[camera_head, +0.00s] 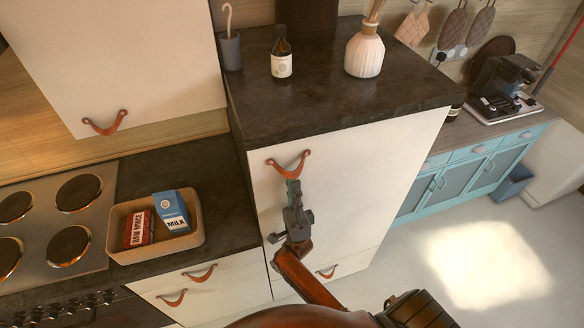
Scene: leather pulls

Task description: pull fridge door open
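The fridge door (352,185) is the cream front of the tall unit under the dark stone top, and it looks closed. Its brown leather pull (288,167) hangs as a curved strap near the top left of the door. My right gripper (293,187) is in front of the door, with its fingertips just under or at the middle of the pull. The fingers are small and seen from behind, so I cannot tell whether they are shut on the strap. My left gripper is not in view.
A tan basket (196,244) with a milk carton (172,212) and a raw mince pack (139,229) stands on the left counter beside the hob (60,220). A bottle (281,58) and vase (365,52) stand on the unit's top. The floor (440,265) at right is clear.

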